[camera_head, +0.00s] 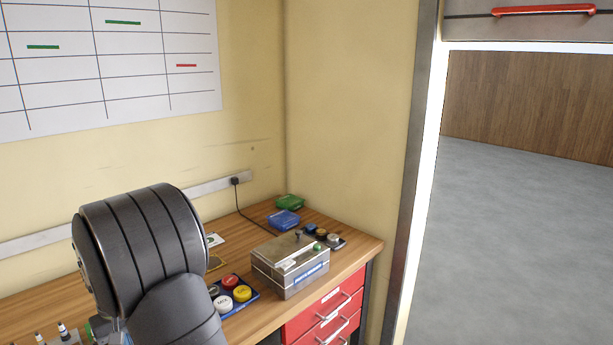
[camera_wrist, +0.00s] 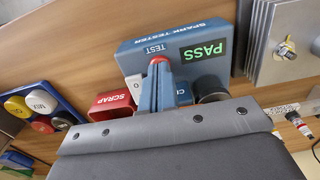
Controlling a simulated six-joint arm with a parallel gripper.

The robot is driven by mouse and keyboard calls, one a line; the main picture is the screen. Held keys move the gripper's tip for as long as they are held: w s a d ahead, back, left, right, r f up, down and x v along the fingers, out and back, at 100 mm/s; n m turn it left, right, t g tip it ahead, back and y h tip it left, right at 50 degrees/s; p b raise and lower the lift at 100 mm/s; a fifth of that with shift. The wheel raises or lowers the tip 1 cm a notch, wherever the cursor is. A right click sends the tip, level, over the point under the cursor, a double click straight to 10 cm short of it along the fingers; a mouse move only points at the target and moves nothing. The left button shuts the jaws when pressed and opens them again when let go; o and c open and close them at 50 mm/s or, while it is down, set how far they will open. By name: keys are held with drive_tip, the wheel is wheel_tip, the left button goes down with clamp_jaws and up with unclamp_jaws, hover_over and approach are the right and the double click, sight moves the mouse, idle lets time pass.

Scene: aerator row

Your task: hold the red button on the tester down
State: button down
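The spark tester (camera_wrist: 205,35) is a blue box in the wrist view, with a lit display reading PASS in green. Its red button (camera_wrist: 158,60) sits at the edge beside the word TEST. My gripper (camera_wrist: 160,66) appears shut, with its blue-grey fingers together and their tips at the red button, seemingly touching it. The tips cover part of the button, so how far it is pressed cannot be seen. In the head view my arm hides the tester and the gripper.
A red SCRAP bin (camera_wrist: 112,104) and a black round part (camera_wrist: 210,88) are close beside the fingers. A finned metal block (camera_wrist: 283,45) stands right. A tray of coloured caps (camera_wrist: 42,110) lies left. The head view shows a metal box (camera_head: 290,268) on the wooden bench.

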drive_tip(key=shift+r, duration=3.05)
wheel_tip(320, 180, up, 8)
drive_tip(key=shift+f, duration=0.15)
wheel_tip(320, 180, down, 12)
drive_tip(key=shift+f, duration=0.1)
drive_tip(key=c, duration=2.1)
unclamp_jaws()
